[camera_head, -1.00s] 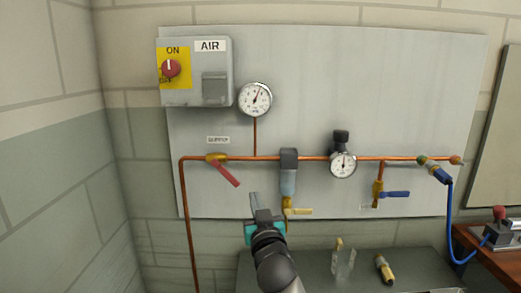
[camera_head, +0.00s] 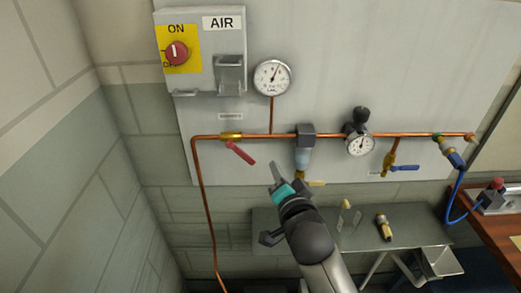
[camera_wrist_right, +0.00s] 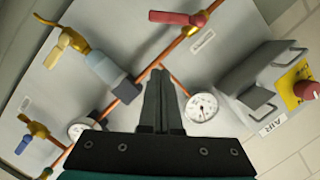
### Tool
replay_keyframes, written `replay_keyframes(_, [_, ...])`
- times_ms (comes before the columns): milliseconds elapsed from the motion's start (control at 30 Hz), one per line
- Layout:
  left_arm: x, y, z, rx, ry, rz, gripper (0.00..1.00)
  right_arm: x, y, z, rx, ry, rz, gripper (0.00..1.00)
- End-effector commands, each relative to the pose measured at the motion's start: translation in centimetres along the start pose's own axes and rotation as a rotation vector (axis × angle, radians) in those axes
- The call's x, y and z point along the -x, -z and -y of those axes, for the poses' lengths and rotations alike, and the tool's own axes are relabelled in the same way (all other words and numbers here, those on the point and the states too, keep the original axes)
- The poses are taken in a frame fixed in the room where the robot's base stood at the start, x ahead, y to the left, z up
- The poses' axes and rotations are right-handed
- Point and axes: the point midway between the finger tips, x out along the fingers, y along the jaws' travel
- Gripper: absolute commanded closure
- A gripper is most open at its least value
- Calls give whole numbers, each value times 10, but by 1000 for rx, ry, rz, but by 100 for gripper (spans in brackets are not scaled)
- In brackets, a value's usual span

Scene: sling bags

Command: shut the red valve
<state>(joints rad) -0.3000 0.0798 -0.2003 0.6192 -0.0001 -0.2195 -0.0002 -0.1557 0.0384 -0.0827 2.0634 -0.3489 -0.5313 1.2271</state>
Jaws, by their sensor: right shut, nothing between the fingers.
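The red valve handle (camera_head: 241,153) hangs from a brass valve body (camera_head: 231,136) on the copper pipe at the left of the panel. It slants down to the right, at an angle to the pipe. In the right wrist view the red handle (camera_wrist_right: 178,18) is at the top, beyond the fingertips. My right gripper (camera_head: 275,172) is shut and empty, below and to the right of the red handle and apart from it. In the right wrist view its fingers (camera_wrist_right: 159,75) are together, pointing towards the pipe. My left gripper is not in view.
Beside the valve are a pressure gauge (camera_head: 272,77), a filter bowl (camera_head: 302,159) with a yellow handle, a regulator gauge (camera_head: 360,140) and a blue-handled valve (camera_head: 404,168). An AIR switch box (camera_head: 222,50) is above. A grey bench (camera_head: 400,235) stands below.

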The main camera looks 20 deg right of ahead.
Motion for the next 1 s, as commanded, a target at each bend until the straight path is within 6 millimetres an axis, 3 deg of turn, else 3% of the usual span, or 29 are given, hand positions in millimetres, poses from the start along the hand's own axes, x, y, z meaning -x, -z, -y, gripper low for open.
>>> replay_keyframes(700, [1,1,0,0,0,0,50,-98,2,0,6,1,-3,100])
replay_keyframes(800, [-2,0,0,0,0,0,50,-100,-17,-1,2,0,0,100])
replay_keyframes(1000, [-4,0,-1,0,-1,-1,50,-105,-34,-1,4,0,-2,100])
